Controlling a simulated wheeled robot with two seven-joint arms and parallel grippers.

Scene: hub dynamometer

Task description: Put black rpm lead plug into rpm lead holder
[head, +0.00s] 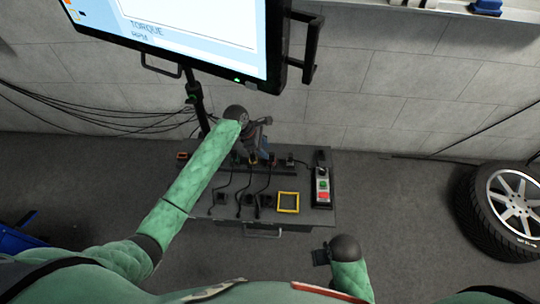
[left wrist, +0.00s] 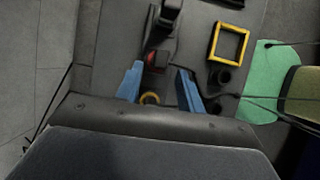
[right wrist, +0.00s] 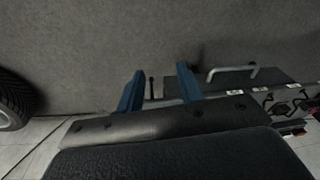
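Several black leads with dark plugs (head: 221,198) lie over the top of the dark bench (head: 315,214) in the head view. I cannot tell which one is the rpm lead plug, nor which socket is the rpm lead holder. My left gripper (head: 262,150) is over the back of the bench, partly hidden by its own wrist. In the left wrist view its blue fingers (left wrist: 159,88) are apart, with a yellow ring (left wrist: 150,98) and a red-and-black part (left wrist: 157,60) showing between them. My right gripper (right wrist: 158,92) is open and empty, in front of the bench.
A yellow square frame (head: 288,202) and a control box (head: 322,186) with green and red buttons are on the bench's right side. A monitor (head: 200,35) hangs above. The floor between bench and wheel is clear.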

